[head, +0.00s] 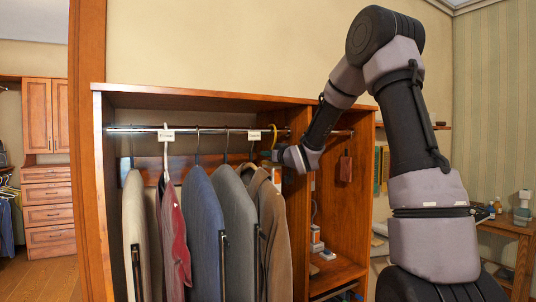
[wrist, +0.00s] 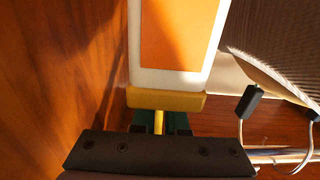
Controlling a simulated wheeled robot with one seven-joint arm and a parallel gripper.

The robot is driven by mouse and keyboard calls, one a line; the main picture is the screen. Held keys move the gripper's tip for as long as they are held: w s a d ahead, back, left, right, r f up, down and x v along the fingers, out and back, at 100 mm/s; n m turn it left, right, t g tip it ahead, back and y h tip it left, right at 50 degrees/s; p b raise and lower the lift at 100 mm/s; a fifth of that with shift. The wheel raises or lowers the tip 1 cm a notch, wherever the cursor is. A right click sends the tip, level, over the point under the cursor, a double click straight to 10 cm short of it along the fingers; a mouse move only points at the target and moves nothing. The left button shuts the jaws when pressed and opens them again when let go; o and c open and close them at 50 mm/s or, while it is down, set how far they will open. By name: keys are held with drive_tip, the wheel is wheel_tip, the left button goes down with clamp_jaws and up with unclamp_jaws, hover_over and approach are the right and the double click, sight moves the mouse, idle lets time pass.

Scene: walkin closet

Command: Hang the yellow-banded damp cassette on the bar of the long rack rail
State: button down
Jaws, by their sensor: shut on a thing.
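My gripper (head: 284,155) is at the right end of the long rack rail (head: 225,131), close to the wooden divider. In the wrist view its green fingers (wrist: 160,122) are shut on the cassette at a thin yellow stem below the yellow band (wrist: 166,99). The damp cassette (wrist: 178,45) has a white body with an orange face. In the head view its yellow hook (head: 273,130) rises at the rail's height. I cannot tell whether the hook is over the bar or beside it. My gripper partly hides the cassette in the head view.
Several garments hang on the long rail, with a tan coat (head: 265,205) nearest my gripper. The wooden divider (head: 299,205) stands just right of it. A short rail with a reddish-brown tag (head: 345,167) is in the right compartment. White labels (head: 254,135) sit on the long rail.

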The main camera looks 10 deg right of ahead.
drive_tip(key=c, duration=0.9)
unclamp_jaws()
drive_tip(key=shift+o, duration=0.2)
drive_tip(key=s+d+r+m+g+h, duration=0.15)
drive_tip(key=s+d, duration=0.25)
drive_tip(key=s, duration=0.4)
drive_tip(key=s+d+m+g+h, duration=0.1)
drive_tip(key=s+d+m+h, duration=0.15)
drive_tip(key=s, duration=0.55)
drive_tip(key=s+f+m+g, duration=0.2)
drive_tip(key=s+g, duration=0.2)
drive_tip(key=s, duration=0.9)
drive_tip(key=s+f+m+g, duration=0.1)
drive_tip(key=s+f+g, duration=0.1)
drive_tip(key=s, duration=1.2)
drive_tip(key=shift+s+a+m+g+y, duration=0.15)
drive_tip(key=shift+a+m+g+y, duration=0.2)
drive_tip(key=shift+g, duration=0.5)
